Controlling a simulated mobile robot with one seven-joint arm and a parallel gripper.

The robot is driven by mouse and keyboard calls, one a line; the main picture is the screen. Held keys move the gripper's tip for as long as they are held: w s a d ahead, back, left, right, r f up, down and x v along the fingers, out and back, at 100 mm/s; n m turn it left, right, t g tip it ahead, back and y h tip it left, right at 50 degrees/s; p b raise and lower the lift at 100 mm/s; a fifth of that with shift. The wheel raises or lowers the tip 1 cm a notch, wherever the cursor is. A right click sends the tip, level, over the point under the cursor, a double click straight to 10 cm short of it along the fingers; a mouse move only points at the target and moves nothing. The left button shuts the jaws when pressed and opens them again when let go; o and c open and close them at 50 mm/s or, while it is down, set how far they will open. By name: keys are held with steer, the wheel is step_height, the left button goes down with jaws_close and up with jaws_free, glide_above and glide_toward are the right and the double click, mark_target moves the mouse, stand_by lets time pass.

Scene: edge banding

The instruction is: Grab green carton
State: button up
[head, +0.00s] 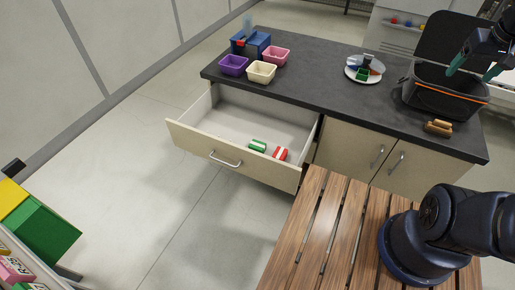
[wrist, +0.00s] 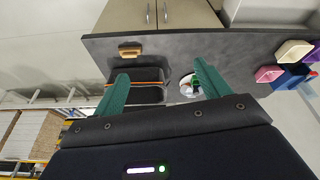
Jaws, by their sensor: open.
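A small green-and-white carton (head: 257,146) lies on the floor of the open drawer (head: 226,115), near its front right corner. A red-and-white carton (head: 280,153) lies just right of it. My gripper (head: 475,68) is open and empty above the black bin with an orange line (head: 445,91), at the counter's right end, well away from the drawer. In the wrist view my gripper (wrist: 163,80) shows two teal fingers spread apart with nothing between them. The green-and-white carton cannot be made out in the wrist view.
The dark counter (head: 315,76) holds purple (head: 233,65), pink (head: 276,54) and cream (head: 262,72) bowls, a blue container (head: 250,44), a loaded white plate (head: 352,75) and a brown item (head: 438,127). The drawer is open above.

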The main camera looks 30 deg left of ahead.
steer(key=w+a+f+n+g, duration=0.1)
steer(key=w+a+f+n, duration=0.15)
steer(key=w+a, duration=0.45)
steer(key=w+a+f+n, duration=0.25)
steer(key=w+a, duration=0.35)
steer(key=a, duration=0.3)
steer(key=w+a+f+n+g, duration=0.1)
steer(key=w+a+f+n, duration=0.1)
steer(key=a+f, duration=0.55)
steer(key=w+a+f+n+g, duration=0.15)
steer(key=a+f, duration=0.25)
steer(key=a, duration=0.7)
steer(key=n+h, duration=0.2)
steer(key=n, duration=0.5)
glide_toward(257, 144)
steer(key=shift+w+d, duration=0.2)
steer(key=shift+w, duration=0.25)
steer(key=f, duration=0.5)
steer(key=shift+d+f, duration=0.2)
steer(key=shift+d, duration=0.1)
steer(key=shift+s+d+f, duration=0.15)
steer(key=shift+f, duration=1.1)
steer(key=shift+s+d+f, duration=0.15)
steer(key=shift+d+f, duration=0.05)
steer(key=shift+f, duration=1.1)
steer(key=c, duration=1.1)
